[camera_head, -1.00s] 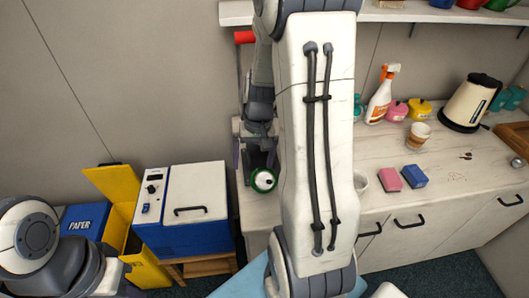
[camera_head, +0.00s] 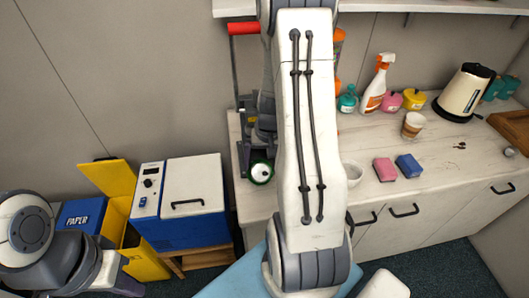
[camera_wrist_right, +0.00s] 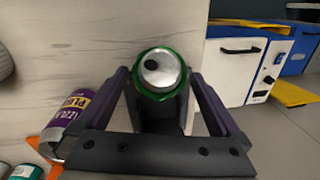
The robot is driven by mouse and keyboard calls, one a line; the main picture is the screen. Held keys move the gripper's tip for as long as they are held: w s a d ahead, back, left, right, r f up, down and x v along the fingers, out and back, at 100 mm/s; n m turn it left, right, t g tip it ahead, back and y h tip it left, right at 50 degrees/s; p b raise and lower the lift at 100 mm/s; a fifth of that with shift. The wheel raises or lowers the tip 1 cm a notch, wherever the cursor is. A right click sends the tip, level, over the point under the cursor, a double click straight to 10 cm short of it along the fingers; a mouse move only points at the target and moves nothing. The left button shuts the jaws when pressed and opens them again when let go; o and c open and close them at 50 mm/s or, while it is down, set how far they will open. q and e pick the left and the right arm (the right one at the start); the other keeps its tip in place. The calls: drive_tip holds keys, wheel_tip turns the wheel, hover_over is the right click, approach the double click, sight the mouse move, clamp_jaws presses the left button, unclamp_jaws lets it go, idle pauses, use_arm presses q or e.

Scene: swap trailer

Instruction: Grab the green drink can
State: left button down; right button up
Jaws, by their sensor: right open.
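The green drink can (camera_head: 261,173) stands near the left end of the white counter, with its pale top and green rim showing. In the right wrist view the can (camera_wrist_right: 160,73) lies between the two fingers of my right gripper (camera_wrist_right: 158,82). The fingers are spread, with the can towards their tips; I cannot tell whether either touches it. In the head view my right forearm covers much of the gripper.
A purple can (camera_wrist_right: 72,115) stands close outside one finger in the wrist view. A blue-and-white box (camera_head: 190,205) stands left of the counter.

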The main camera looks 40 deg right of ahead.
sight(262, 170)
drive_tip(key=f, duration=0.4)
drive_tip(key=shift+w+a+f, duration=0.2)
drive_tip(key=shift+f, duration=0.2)
drive_tip(key=c, duration=1.2)
drive_tip(key=shift+o, duration=0.2)
drive_tip(key=shift+s, duration=0.15)
